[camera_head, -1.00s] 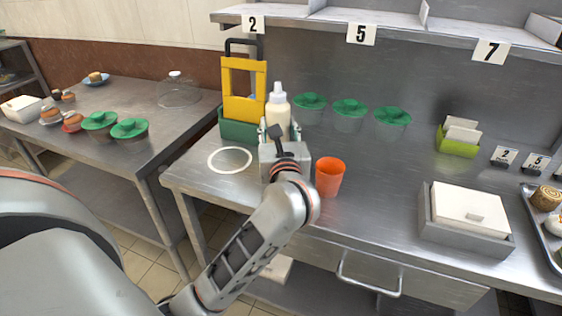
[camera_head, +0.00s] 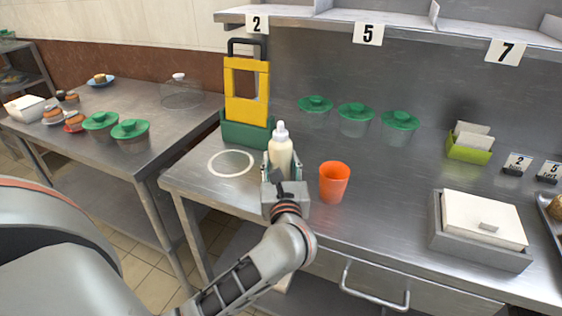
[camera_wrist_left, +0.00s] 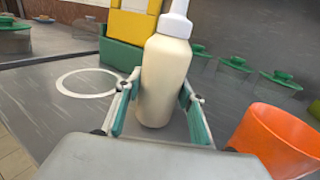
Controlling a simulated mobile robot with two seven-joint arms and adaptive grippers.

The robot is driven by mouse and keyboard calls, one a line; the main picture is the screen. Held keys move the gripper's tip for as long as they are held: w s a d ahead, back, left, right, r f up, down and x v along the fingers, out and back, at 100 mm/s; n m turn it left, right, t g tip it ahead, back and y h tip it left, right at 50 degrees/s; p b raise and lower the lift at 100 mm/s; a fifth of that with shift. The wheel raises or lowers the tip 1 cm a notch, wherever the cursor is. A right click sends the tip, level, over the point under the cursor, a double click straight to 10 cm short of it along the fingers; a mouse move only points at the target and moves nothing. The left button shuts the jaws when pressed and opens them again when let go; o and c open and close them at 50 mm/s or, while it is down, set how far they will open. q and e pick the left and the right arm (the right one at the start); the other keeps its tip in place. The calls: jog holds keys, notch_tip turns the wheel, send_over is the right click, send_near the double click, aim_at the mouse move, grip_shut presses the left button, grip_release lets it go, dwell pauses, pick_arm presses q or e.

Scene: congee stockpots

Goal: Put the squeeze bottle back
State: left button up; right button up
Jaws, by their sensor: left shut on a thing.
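The squeeze bottle (camera_head: 281,156) is cream-coloured with a white nozzle and stands upright between the fingers of my left gripper (camera_head: 282,172). The gripper is shut on it, and in the left wrist view the teal finger pads flank the bottle (camera_wrist_left: 165,75). I cannot tell whether its base touches the counter. A white ring (camera_head: 210,168) is marked on the counter, left of the bottle; it also shows in the left wrist view (camera_wrist_left: 61,90). The ring is empty. My right gripper is not in view.
An orange cup (camera_head: 334,182) stands close to the right of the gripper. A yellow and green caddy (camera_head: 246,133) stands behind the bottle. Several green-lidded tubs (camera_head: 356,120) line the back. A grey box with a white lid (camera_head: 483,220) sits at the right.

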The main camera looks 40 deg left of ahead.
pick_arm(q)
jog(key=shift+f, duration=0.2)
jog(key=o, duration=0.8)
jog(key=shift+r, duration=0.1)
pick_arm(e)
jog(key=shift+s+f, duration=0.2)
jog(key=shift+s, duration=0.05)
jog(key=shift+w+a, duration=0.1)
pick_arm(q)
jog(key=shift+r, duration=0.25)
jog(key=v, duration=1.2)
jog(key=shift+f, duration=0.1)
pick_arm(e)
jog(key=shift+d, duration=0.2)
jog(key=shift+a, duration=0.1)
